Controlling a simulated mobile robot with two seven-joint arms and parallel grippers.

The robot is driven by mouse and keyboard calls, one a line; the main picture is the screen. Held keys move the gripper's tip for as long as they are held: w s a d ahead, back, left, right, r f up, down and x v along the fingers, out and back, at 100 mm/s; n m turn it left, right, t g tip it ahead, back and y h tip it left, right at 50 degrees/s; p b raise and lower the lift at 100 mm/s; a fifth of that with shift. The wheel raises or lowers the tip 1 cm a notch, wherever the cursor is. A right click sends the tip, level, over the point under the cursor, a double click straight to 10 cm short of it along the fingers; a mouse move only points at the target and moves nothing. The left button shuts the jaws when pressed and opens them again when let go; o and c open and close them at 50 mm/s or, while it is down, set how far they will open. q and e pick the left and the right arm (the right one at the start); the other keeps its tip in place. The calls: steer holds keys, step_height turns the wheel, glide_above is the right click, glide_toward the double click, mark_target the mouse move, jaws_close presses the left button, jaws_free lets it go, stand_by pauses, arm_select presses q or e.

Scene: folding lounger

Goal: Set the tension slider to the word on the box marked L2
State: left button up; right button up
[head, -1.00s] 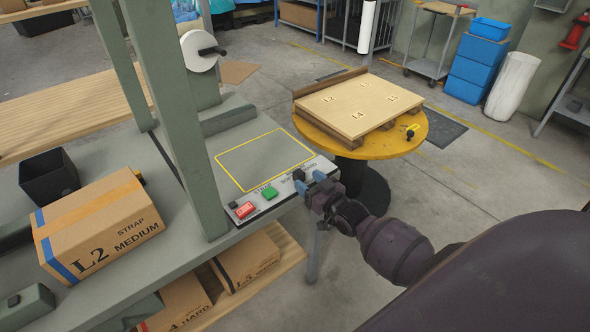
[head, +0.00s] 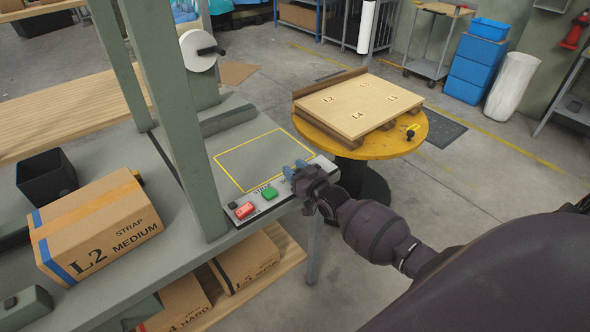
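The box marked L2 (head: 98,230) lies on the bench at the left and reads "STRAP MEDIUM". The control panel (head: 232,214) runs along the bench's front edge, with a red button (head: 244,210) and a green button (head: 270,193). My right gripper (head: 294,168) is over the right part of this panel, its two blue fingertips apart. It hides the slider knob and most of the slider's words, so I cannot tell where the knob stands or whether the fingers touch it. My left gripper is not in view.
A yellow-outlined area (head: 236,178) on the bench is empty. A green post (head: 180,120) rises beside the panel. A black bin (head: 46,177) stands behind the box. More boxes (head: 246,262) lie on the shelf below. A round yellow table (head: 386,148) carries a wooden board (head: 358,104).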

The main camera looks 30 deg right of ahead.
jaws_close()
steer(key=shift+w+d+f, duration=0.1)
steer(key=shift+d, duration=1)
steer(key=shift+o, duration=2)
jaws_free()
steer(key=s, duration=1.1)
steer(key=shift+d+p, duration=0.3)
steer(key=shift+d, duration=0.1)
